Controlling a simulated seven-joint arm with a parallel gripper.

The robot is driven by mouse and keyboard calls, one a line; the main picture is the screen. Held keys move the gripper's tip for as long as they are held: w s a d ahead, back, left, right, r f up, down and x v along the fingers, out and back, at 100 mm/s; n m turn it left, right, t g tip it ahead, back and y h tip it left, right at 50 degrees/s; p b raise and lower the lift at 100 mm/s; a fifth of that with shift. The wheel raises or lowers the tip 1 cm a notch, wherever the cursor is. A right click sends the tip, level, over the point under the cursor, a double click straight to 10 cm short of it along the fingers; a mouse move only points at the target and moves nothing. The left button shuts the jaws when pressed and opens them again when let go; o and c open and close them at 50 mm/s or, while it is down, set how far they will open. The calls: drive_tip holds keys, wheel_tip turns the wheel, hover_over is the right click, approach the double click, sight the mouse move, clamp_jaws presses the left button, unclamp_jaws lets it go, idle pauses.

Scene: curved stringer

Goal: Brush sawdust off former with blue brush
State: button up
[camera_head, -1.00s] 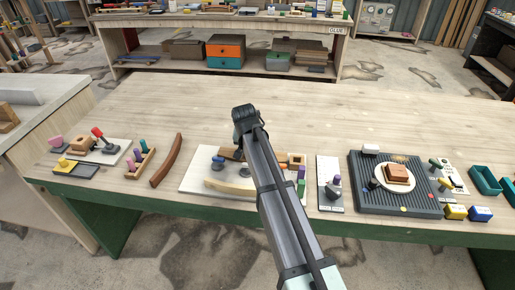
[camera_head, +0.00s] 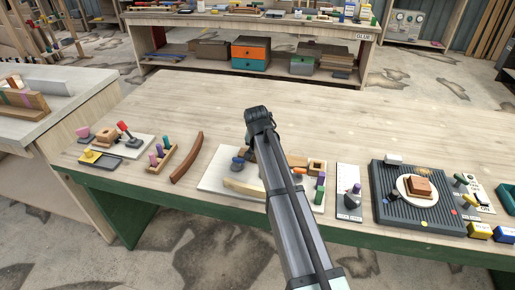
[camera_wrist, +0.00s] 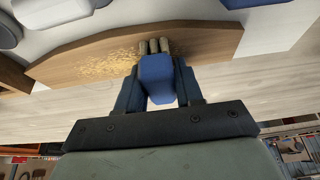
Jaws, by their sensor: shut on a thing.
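The former is a brown wooden block with a curved edge (camera_wrist: 215,38), seen close up in the wrist view. Pale yellow sawdust (camera_wrist: 95,62) is scattered on its left and middle part. My gripper (camera_wrist: 157,88) is shut on the blue brush (camera_wrist: 156,75), one finger on each side of its handle. The brush's tan bristles are over the former at the right end of the sawdust; whether they touch it I cannot tell.
A pale curved strip (camera_head: 243,188) lies on the board. A dark red curved piece (camera_head: 187,158) and a peg holder (camera_head: 160,158) stand to the left. A grey ribbed mat (camera_head: 412,215) with a plate is at the right. The bench's back half (camera_head: 190,105) is clear.

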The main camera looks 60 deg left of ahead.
sight(288, 157)
drive_tip(key=shift+w+d, duration=0.6)
drive_tip(key=shift+d, duration=0.1)
drive_tip(key=shift+w+d+f, duration=0.1)
drive_tip(key=shift+w+d, duration=2.55)
drive_tip(key=shift+w, duration=0.05)
drive_tip(key=shift+w+d, duration=0.5)
drive_tip(key=shift+s+a, duration=0.15)
drive_tip(key=shift+a, duration=0.05)
drive_tip(key=shift+s+a+r, duration=0.2)
drive_tip(key=shift+s+a, duration=0.1)
drive_tip(key=shift+s+a+f, duration=0.15)
drive_tip(key=shift+s+a, duration=2)
drive_tip(key=shift+a, duration=0.05)
drive_tip(key=shift+s+a, duration=2.1)
drive_tip(key=shift+s+a+r, duration=0.15)
drive_tip(key=shift+s+r, duration=0.05)
wheel_tip(288, 157, up, 8)
